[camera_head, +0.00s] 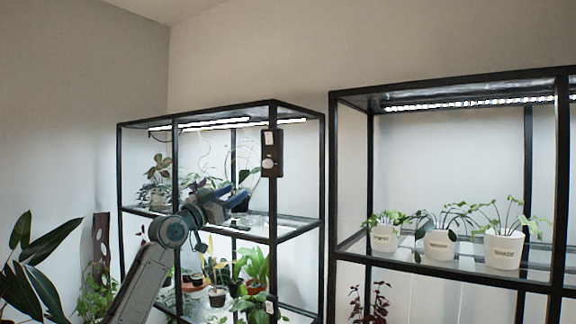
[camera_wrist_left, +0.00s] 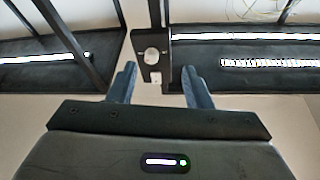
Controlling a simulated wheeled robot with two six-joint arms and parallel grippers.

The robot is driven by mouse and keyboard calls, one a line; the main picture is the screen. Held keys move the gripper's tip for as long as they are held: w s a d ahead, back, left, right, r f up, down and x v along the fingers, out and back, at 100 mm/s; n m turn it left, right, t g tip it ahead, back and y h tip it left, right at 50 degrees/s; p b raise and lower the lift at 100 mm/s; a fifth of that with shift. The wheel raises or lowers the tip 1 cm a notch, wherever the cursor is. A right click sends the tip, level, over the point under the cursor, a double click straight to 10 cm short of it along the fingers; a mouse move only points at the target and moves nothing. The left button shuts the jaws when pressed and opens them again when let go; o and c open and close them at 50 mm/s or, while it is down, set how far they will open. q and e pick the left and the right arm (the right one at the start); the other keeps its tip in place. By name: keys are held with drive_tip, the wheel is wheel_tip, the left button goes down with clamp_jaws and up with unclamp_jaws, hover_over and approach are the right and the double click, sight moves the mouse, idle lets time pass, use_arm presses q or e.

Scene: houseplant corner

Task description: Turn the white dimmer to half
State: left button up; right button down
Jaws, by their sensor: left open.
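The white dimmer (camera_head: 268,163) is a round knob on a black control box (camera_head: 278,143) fixed to the front post of the left shelf rack. It also shows in the left wrist view (camera_wrist_left: 152,55), with a small white part below it on the box. My left gripper (camera_head: 238,194) is open and empty, below and left of the box in the head view. In the left wrist view the fingers (camera_wrist_left: 160,86) are apart, with the knob beyond their tips, and I see no contact. The knob's mark is too small to read. My right gripper is not in view.
The black-framed left rack (camera_head: 298,233) holds several potted plants behind my left arm. A right rack (camera_head: 350,243) carries white pots (camera_head: 383,240) on its shelf. A large leafy plant (camera_head: 35,270) stands at the far left. Lit strips (camera_wrist_left: 255,36) run along the rack top.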

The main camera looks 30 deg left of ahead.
sight(265, 165)
use_arm(q)
drive_tip(key=shift+m+h, duration=0.4)
drive_tip(key=w+d+r+p, duration=0.1)
drive_tip(key=w+r+p, duration=0.1)
drive_tip(key=w+d+r+p, duration=0.1)
drive_tip(key=w+r+p, duration=0.1)
drive_tip(key=w, duration=0.1)
drive_tip(key=w+d+r+p, duration=0.1)
drive_tip(key=w+r, duration=0.1)
drive_tip(key=w, duration=0.1)
drive_tip(key=shift+d+r+p, duration=0.2)
drive_tip(key=shift+r+p, duration=0.15)
drive_tip(key=shift+p, duration=0.05)
drive_tip(key=shift+w, duration=0.6)
drive_tip(key=c, duration=1)
